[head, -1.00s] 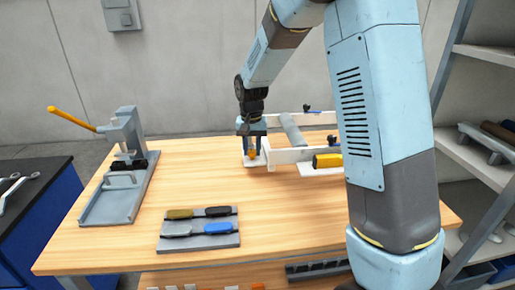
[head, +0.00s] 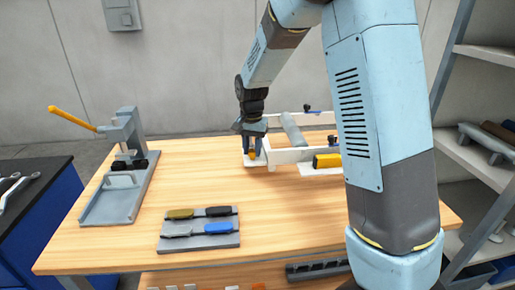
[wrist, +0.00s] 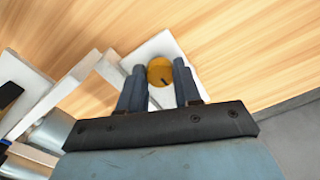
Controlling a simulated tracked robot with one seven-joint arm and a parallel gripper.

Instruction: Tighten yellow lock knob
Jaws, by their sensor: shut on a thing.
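The yellow lock knob (wrist: 160,72) shows in the wrist view as a round disc with a dark mark on its top. It sits on a white bracket plate (wrist: 147,49) at the end of a white frame. My gripper (wrist: 158,83) is shut on the knob, with one dark finger on each side of it. In the head view my gripper (head: 252,148) points down at the left end of the frame, and the knob (head: 252,155) shows only as a small orange patch between the fingers.
The white frame (head: 287,155) holds a grey roller (head: 292,132) and a yellow-black block (head: 327,160). A lever press (head: 125,170) stands at the left. A tool tray (head: 200,230) lies in front. The tabletop between the tray and the frame is clear.

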